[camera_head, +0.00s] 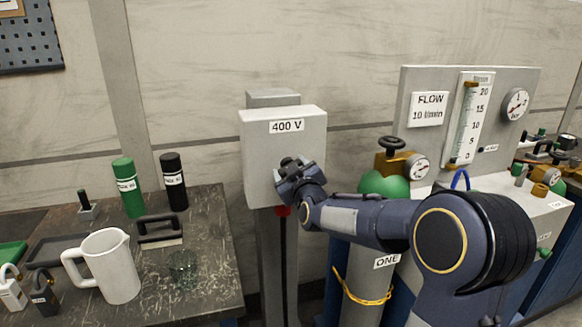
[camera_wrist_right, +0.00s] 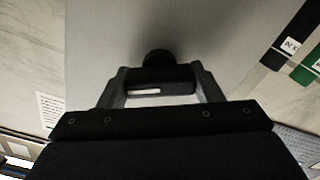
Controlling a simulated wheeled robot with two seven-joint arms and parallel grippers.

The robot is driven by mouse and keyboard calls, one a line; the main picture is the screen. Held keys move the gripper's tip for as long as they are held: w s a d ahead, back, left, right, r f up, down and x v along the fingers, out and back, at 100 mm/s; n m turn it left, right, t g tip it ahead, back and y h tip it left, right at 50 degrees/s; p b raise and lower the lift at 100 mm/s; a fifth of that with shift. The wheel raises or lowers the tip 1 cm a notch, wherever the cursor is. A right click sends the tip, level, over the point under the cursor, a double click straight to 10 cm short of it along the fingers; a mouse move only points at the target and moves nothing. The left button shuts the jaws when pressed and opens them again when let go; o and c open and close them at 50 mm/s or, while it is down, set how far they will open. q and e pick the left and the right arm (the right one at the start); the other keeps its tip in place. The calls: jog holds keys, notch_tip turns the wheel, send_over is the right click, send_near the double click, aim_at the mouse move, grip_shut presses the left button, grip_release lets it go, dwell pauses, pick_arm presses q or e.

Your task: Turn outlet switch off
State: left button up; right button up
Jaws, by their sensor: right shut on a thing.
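The outlet box (camera_head: 257,138) is a light grey box labelled "400 V", mounted on a grey post. My right gripper (camera_head: 287,163) is at the lower right of its front face. In the right wrist view, my right gripper (camera_wrist_right: 155,82) is shut on a black switch handle (camera_wrist_right: 160,78) that stands out from the grey box face (camera_wrist_right: 230,40). A red part (camera_head: 283,211) with a black cable shows under the box. My left gripper is not in view.
A dark worn table (camera_head: 215,225) at the left holds a white jug (camera_head: 108,266), a green bottle (camera_head: 128,187) and a black bottle (camera_head: 174,181). A cylinder labelled "ONE" (camera_head: 365,285) and a flow panel (camera_head: 405,155) stand at the right, close to my right arm.

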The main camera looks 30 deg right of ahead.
jog(key=n+p, duration=0.1)
jog(key=n, duration=0.5)
jog(key=shift+a+n+p, duration=0.1)
jog(key=shift+n+p, duration=0.2)
jog(key=n+p, duration=0.1)
jog(key=n, duration=0.5)
jog(key=shift+f, duration=0.15)
jog(key=o, duration=1)
jog(key=v, duration=0.7)
jog(key=shift+s+a, duration=0.1)
jog(key=shift+s, duration=0.3)
jog(key=shift+p, duration=0.3)
